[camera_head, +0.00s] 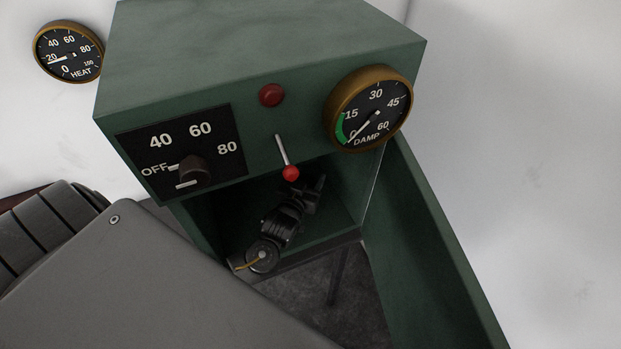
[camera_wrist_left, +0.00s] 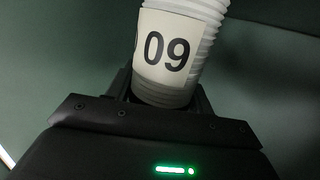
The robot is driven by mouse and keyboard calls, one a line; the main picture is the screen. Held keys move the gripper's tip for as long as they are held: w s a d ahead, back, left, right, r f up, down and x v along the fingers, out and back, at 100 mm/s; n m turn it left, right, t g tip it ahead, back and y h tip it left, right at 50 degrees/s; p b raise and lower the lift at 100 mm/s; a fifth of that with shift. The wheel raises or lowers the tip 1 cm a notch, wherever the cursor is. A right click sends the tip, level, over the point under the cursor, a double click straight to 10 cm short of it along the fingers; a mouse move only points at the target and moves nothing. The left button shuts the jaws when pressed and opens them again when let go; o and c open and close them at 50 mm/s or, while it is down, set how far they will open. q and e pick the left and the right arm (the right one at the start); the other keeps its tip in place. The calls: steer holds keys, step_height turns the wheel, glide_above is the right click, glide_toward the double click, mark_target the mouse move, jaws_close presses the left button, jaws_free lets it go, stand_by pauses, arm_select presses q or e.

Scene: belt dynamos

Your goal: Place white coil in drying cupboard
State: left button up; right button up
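The white coil (camera_wrist_left: 172,50) is a ribbed white cylinder with a label reading 09. It shows in the left wrist view, its lower end between the fingers of my left gripper (camera_wrist_left: 165,92), which looks shut on it. In the head view my left gripper (camera_head: 310,193) is inside the opening of the green drying cupboard (camera_head: 265,50), under the lever. The coil cannot be made out in the head view. The cupboard door (camera_head: 430,240) stands open on the right. My right gripper is not in view.
The cupboard front carries a knob (camera_head: 195,172) on a black dial, a red lamp (camera_head: 271,95), a lever with a red ball (camera_head: 290,172) hanging over the opening, and a DAMP gauge (camera_head: 370,108). A HEAT gauge (camera_head: 68,52) is on the white wall.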

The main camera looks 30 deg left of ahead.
arm_select(q)
steer(key=o, duration=0.4)
steer(key=shift+w+d, duration=0.1)
steer(key=shift+o, duration=0.2)
steer(key=shift+r, duration=0.25)
steer(key=b+v, duration=0.3)
steer(key=v, duration=0.9)
steer(key=shift+d+f, duration=0.1)
steer(key=shift+f, duration=0.05)
